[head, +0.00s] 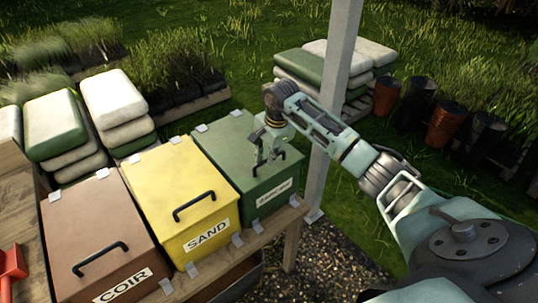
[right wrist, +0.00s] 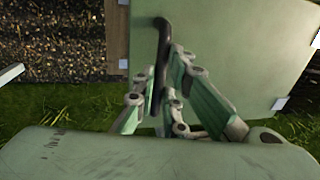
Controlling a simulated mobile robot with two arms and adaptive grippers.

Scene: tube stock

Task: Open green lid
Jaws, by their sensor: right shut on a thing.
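The green bin's lid (head: 229,140) is down on its box at the right end of a row of three bins. The lid fills much of the right wrist view (right wrist: 215,50). Its black handle (head: 278,164) shows under my right gripper (head: 264,160), and it stands between the fingers in the right wrist view (right wrist: 160,45). My right gripper (right wrist: 163,105) is shut on this handle. A label on the green box's front is too small to read. My left gripper is not in view.
A yellow SAND bin (head: 178,186) and a brown COIR bin (head: 98,235) stand to the left on a wooden bench (head: 262,233). A pale post (head: 330,110) rises right of the green bin. Stacked sacks (head: 118,105) lie behind.

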